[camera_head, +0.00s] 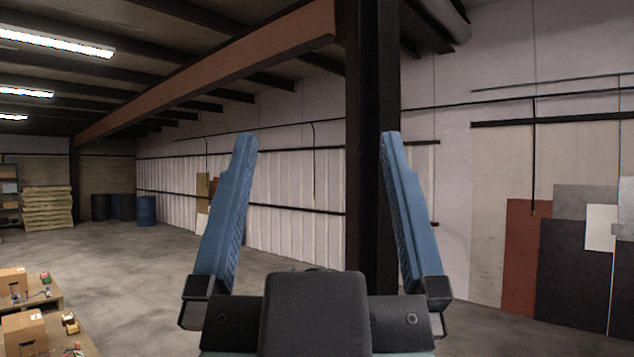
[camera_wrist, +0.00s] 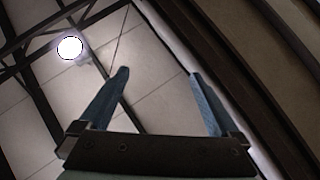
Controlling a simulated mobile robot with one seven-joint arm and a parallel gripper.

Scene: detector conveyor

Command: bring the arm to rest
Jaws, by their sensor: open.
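My gripper (camera_head: 318,150) is raised in the middle of the head view, with its two blue fingers pointing up and spread wide apart. Nothing is between the fingers. In the wrist view my gripper (camera_wrist: 160,75) is also open and empty, with the ceiling and a round bright lamp (camera_wrist: 69,47) behind it. The rest of my arm is mostly hidden behind the dark gripper body.
A dark steel column (camera_head: 372,180) stands behind the gripper. Cardboard boxes (camera_head: 25,333) and small items sit on tables at the lower left. Blue barrels (camera_head: 146,210) and stacked pallets (camera_head: 47,208) stand far left. Panels (camera_head: 572,270) lean on the right wall. The floor between is clear.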

